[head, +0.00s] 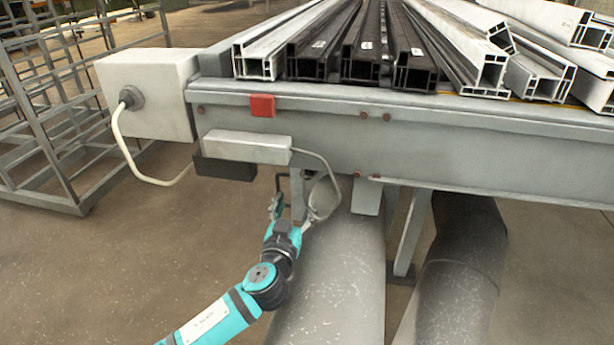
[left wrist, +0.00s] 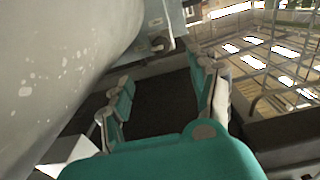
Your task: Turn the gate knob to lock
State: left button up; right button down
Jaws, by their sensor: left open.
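I cannot clearly make out a gate knob in either view. A red block (head: 262,105) sits on the front rail of the grey bench (head: 440,140). My left gripper (head: 284,192) is below the bench edge, under the right end of a light grey box (head: 247,148). In the left wrist view, its two green-and-grey fingers (left wrist: 158,72) stand apart with nothing held between them. A dark surface lies behind the gap. A small dark round part (left wrist: 157,44) shows beyond the fingers; I cannot tell what it is. My right gripper is not in view.
A white cabinet (head: 150,95) with a cable hangs at the bench's left end. Black and white profiles (head: 375,60) lie on top. Large grey pipes (head: 335,270) run beneath, close to my left gripper. A metal rack (head: 50,120) stands left; floor between is clear.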

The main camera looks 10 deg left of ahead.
aim_at(306, 177)
pick_arm(q)
jog(key=w+b, duration=0.1)
jog(key=w, duration=1.1)
jog(key=shift+w+b, duration=0.3)
jog(key=shift+w, duration=0.1)
jog(key=shift+c, duration=0.4)
jog(key=c, duration=1.1)
